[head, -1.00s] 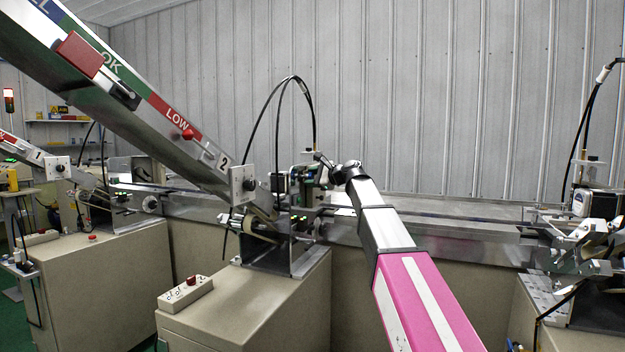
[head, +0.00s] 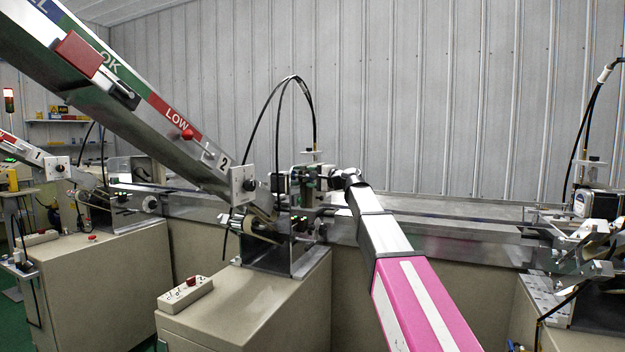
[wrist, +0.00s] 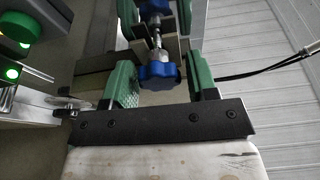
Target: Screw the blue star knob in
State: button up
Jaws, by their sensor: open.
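The blue star knob (wrist: 159,75) sits on a metal screw shaft in the wrist view, near the top middle. My gripper (wrist: 162,78) is open, with one green finger on each side of the knob. A second blue knob (wrist: 153,7) shows further along the same shaft line at the top edge. In the head view my gripper (head: 318,180) is at the machine head beside the chute marked 2, and the knob is too small to tell there.
A lit green button (wrist: 14,73) and a panel lie left of my gripper in the wrist view. Black cables (head: 281,100) arch above the machine. The slanted chute (head: 130,110) stands close on the left. A conveyor (head: 440,222) runs to the right.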

jog(key=n+y, duration=0.1)
jog(key=n, duration=0.3)
jog(key=shift+s+f, duration=0.1)
jog(key=shift+s, duration=0.1)
jog(key=n, duration=0.2)
jog(key=n+y, duration=0.1)
jog(key=n, duration=0.2)
jog(key=n+y, duration=0.1)
jog(key=n, duration=0.1)
jog(key=shift+w+r, duration=0.25)
jog(key=shift+w, duration=0.05)
jog(key=n, duration=0.3)
jog(key=n+g+y, duration=0.1)
jog(key=n, duration=0.2)
jog(key=shift+w+d+r+g+y, duration=0.1)
jog(key=shift+w+d+g+y, duration=0.05)
jog(key=shift+g+y, duration=0.15)
jog(key=n+g, duration=0.1)
jog(key=n, duration=0.2)
jog(key=n+g+y, duration=0.1)
jog(key=n, duration=0.3)
jog(key=shift+s, duration=0.2)
jog(key=shift+f, duration=0.2)
